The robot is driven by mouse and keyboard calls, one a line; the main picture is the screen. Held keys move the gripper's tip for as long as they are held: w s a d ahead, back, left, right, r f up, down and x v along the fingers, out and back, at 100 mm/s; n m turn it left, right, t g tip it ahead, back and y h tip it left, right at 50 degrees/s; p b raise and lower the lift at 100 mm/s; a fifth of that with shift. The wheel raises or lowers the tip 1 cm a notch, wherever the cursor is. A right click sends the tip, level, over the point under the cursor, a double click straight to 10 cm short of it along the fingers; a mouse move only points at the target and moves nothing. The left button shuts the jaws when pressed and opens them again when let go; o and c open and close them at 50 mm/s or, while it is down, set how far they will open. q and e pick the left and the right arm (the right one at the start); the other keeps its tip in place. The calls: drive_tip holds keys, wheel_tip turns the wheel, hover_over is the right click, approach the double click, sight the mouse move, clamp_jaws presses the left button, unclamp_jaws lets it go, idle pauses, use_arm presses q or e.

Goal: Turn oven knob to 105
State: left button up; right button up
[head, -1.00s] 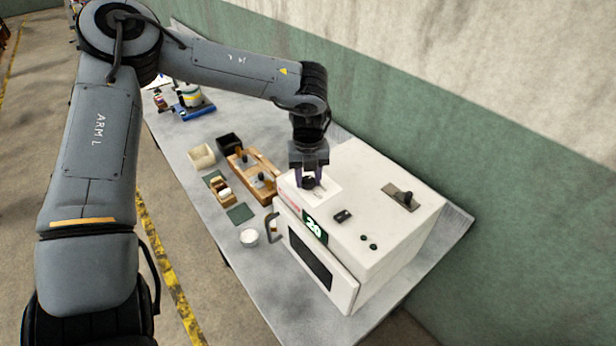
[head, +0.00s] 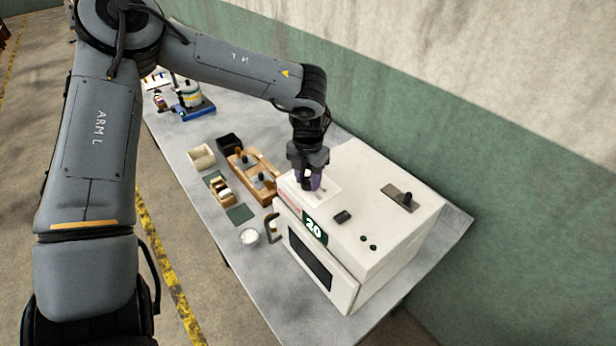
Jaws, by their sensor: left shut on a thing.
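The white oven (head: 375,205) stands at the right end of the table, with a green display (head: 314,228) that reads 20. My left gripper (head: 309,187) points down at the oven's top near its left corner. It is shut on the dark oven knob, which is mostly hidden between the purple fingers. My right gripper is not in view.
A lever on a plate (head: 404,197) and a small dark switch (head: 343,217) sit on the oven top. A handle (head: 271,228) sticks out from the door. A wooden rack (head: 254,177), a white bowl (head: 249,236) and a cream box (head: 201,156) stand left of the oven.

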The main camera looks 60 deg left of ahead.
sight(308, 181)
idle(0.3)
use_arm(q)
drive_tip(key=o, duration=1)
drive_tip(key=shift+o, duration=0.2)
drive_tip(key=shift+r, duration=0.1)
wheel_tip(308, 181, up, 11)
idle(0.4)
